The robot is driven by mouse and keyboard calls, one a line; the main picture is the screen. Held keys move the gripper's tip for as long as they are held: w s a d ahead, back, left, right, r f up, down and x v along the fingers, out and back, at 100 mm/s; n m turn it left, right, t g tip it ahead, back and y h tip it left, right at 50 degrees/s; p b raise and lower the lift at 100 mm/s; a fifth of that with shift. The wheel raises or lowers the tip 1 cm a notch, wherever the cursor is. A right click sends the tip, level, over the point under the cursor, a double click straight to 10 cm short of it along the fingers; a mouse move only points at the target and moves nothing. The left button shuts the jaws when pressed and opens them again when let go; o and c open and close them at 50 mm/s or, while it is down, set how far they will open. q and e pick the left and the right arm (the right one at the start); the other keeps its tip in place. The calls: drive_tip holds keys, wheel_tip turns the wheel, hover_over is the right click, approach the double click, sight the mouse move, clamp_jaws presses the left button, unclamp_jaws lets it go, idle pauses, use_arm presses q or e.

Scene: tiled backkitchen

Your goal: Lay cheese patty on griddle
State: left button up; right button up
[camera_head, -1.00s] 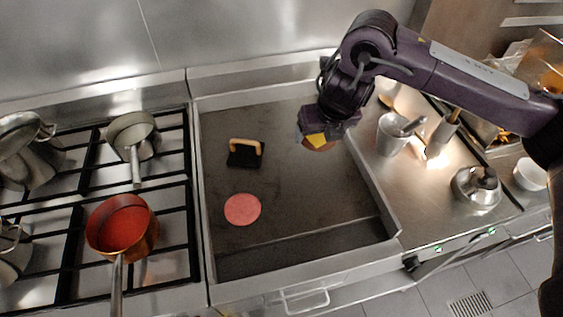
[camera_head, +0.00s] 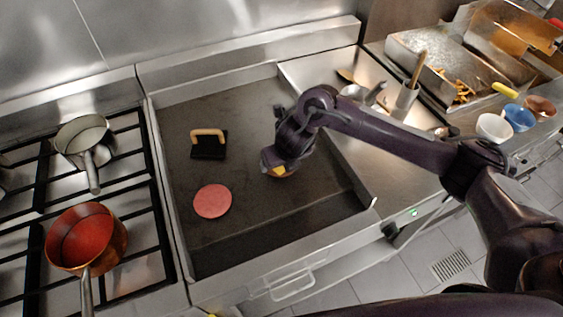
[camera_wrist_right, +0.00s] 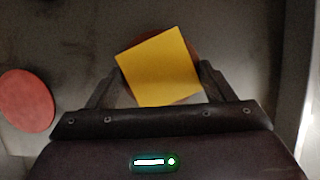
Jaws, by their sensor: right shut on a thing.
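The cheese patty, a brown patty topped by a square yellow cheese slice (camera_wrist_right: 158,66), sits between the two fingers of my right gripper (camera_wrist_right: 157,88) in the right wrist view. My right gripper is shut on it. In the head view my right gripper (camera_head: 277,168) is over the right-middle part of the dark griddle (camera_head: 250,120), with the cheese patty (camera_head: 284,175) partly hidden beneath it. I cannot tell whether the patty touches the griddle surface. My left gripper is not in view.
A pink raw patty (camera_head: 213,201) and a black press (camera_head: 209,149) with a wooden handle lie on the griddle's left side. A stove with a copper pot (camera_head: 87,241) and a steel pan (camera_head: 82,137) is further left. Bowls and utensil holders stand right.

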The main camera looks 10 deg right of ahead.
drive_tip(key=shift+f, duration=0.6)
drive_tip(key=shift+f, duration=0.25)
drive_tip(key=o, duration=1)
drive_tip(key=shift+r, duration=0.1)
